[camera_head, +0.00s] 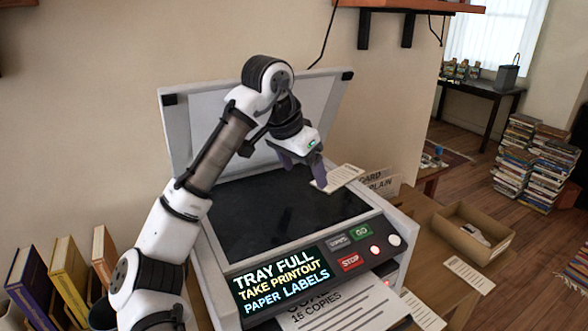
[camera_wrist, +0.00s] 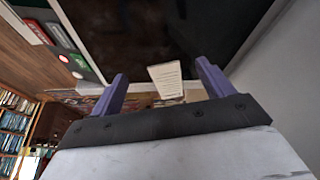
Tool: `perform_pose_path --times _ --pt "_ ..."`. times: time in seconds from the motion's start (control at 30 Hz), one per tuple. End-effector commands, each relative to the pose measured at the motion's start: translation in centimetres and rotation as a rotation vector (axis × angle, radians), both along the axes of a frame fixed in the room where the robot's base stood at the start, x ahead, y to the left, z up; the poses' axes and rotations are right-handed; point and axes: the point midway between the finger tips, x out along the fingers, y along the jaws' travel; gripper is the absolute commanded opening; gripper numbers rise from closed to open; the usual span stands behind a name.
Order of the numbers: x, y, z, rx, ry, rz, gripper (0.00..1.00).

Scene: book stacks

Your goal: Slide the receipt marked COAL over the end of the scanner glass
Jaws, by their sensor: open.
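A pale receipt with lines of print (camera_head: 343,177) lies at the far right end of the dark scanner glass (camera_head: 265,215), its right part reaching over the edge. Its marking is too small to read. My gripper (camera_head: 318,181) is open, with its purple fingers low over the glass at the receipt's left end. In the wrist view, the receipt (camera_wrist: 166,80) shows between the two fingers, with a gap on each side, and the glass (camera_wrist: 150,28) lies beyond. I cannot tell whether a finger touches the paper.
The scanner lid (camera_head: 190,130) stands open behind the glass. A control panel (camera_head: 350,240) runs along the front, and a printed sheet (camera_head: 345,308) sticks out below. Cards (camera_head: 380,182) stand beyond the right edge. An open box (camera_head: 492,249) and another slip (camera_head: 469,275) lie on the table.

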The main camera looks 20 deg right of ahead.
Motion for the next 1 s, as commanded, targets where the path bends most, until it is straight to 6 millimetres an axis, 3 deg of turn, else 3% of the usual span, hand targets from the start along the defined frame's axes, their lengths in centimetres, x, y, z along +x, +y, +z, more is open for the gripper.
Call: perform_pose_path --times 0.47,0.7,1.0 --pt "3.6 -8.9 0.3 0.002 -0.002 0.000 0.80" --pt "4.1 -10.1 -3.3 0.002 0.000 0.000 0.80" --pt "4.3 -10.6 -4.6 0.000 -0.001 -0.001 0.80"
